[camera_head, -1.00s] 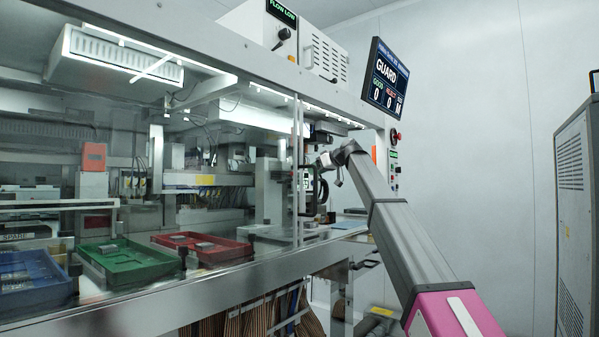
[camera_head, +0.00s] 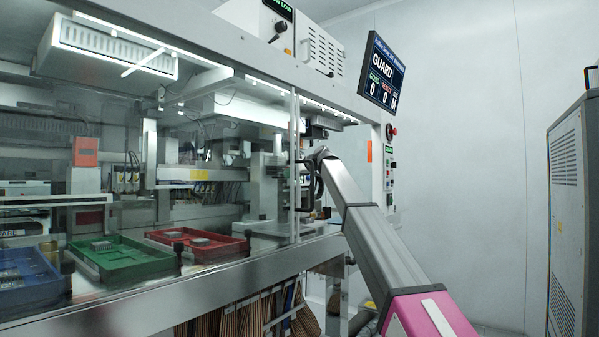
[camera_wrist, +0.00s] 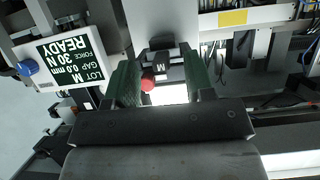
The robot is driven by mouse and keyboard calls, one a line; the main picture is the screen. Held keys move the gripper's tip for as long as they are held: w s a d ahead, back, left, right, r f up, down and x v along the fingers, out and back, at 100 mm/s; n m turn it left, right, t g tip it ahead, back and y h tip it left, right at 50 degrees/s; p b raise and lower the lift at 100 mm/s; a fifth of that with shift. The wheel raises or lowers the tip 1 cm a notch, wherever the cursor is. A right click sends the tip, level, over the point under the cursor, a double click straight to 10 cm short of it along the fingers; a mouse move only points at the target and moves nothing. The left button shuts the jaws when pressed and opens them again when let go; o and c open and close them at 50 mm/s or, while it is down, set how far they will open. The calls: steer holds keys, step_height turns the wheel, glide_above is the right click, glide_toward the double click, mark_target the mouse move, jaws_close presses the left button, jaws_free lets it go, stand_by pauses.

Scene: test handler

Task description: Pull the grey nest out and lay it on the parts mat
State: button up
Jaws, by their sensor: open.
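My gripper (camera_wrist: 159,66) is open in the wrist view, its two green fingers apart. Between them, in the picture, are a dark block marked M (camera_wrist: 163,67) and a red knob (camera_wrist: 148,85). I cannot tell whether the fingers touch either. A pale grey plate (camera_wrist: 158,18) lies beyond the block; I cannot tell whether it belongs to the grey nest. I cannot make out the parts mat.
A sign (camera_wrist: 72,58) reads READY, 30 N, upside down, beside a blue knob (camera_wrist: 27,67). Behind the glass front stand a green tray (camera_head: 125,268), a red tray (camera_head: 228,252) and a blue tray (camera_head: 30,290). A guard display (camera_head: 383,72) hangs above. A cabinet (camera_head: 575,200) stands right.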

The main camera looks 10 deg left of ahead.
steer(key=shift+w+a+f, duration=0.1)
steer(key=shift+a+f, duration=0.1)
steer(key=shift+a, duration=0.2)
jaws_close()
steer(key=shift+s+d, duration=0.25)
steer(key=shift+d, duration=0.4)
stand_by(0.7)
steer(key=shift+s+d, duration=0.35)
steer(key=shift+d, duration=0.55)
steer(key=shift+s+d, duration=0.4)
steer(key=shift+d, duration=0.5)
steer(key=shift+s+d, duration=0.35)
steer(key=shift+d, duration=0.55)
steer(key=shift+d, duration=0.1)
